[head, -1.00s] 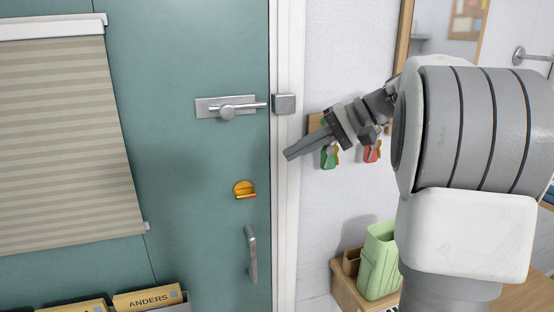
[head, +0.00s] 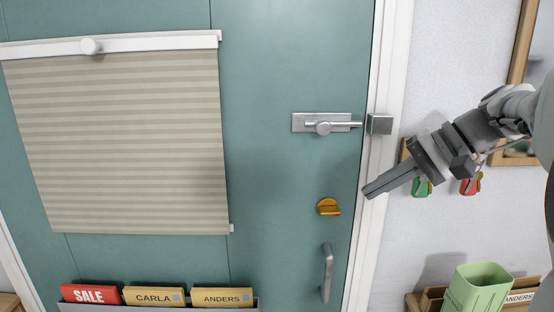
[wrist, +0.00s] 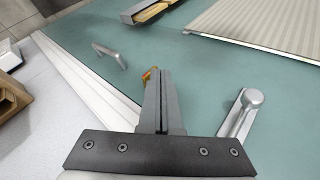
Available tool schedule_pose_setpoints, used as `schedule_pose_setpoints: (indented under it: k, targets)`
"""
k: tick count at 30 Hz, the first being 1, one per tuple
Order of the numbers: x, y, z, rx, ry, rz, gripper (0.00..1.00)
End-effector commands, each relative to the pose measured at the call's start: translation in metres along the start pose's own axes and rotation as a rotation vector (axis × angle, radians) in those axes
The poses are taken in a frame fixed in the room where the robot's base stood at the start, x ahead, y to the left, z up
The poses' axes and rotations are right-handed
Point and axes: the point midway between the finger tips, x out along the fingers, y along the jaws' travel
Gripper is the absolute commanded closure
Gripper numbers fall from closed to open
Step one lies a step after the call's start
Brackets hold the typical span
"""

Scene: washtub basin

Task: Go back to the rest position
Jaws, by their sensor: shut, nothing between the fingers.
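My gripper (head: 370,191) is shut and empty, held in front of the white door frame at the right of the head view. Its closed fingers also show in the wrist view (wrist: 161,98), pointing toward the teal door (head: 285,60). The silver slide bolt (head: 322,124) on the door lies up and left of the fingertips in the head view, and its bar reaches to the catch (head: 379,124) on the frame. The orange knob (head: 328,207) is left of the fingertips and partly hidden behind the fingers in the wrist view. My gripper looks apart from all of these.
The door has a silver handle (head: 327,273), a striped blind (head: 120,145) and a holder with labelled folders (head: 153,296). Right of the frame, green (head: 422,187) and red (head: 471,184) clips hang behind my arm. A light green bin (head: 478,289) stands below.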

Motion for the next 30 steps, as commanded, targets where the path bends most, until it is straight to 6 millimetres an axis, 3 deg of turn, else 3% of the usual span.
schedule_pose_setpoints:
  k: [1,6,15,22,30]
  targets:
    - [0.007,-0.002,0.022,-0.007,-0.004,0.05,1.0]
    - [0.026,0.011,0.081,-0.028,0.012,0.225,1.0]
    - [0.05,0.06,0.159,-0.253,0.128,0.506,1.0]
    - [0.061,0.097,0.188,-0.493,0.232,0.657,1.0]
    - [0.064,0.11,0.194,-0.596,0.276,0.707,1.0]
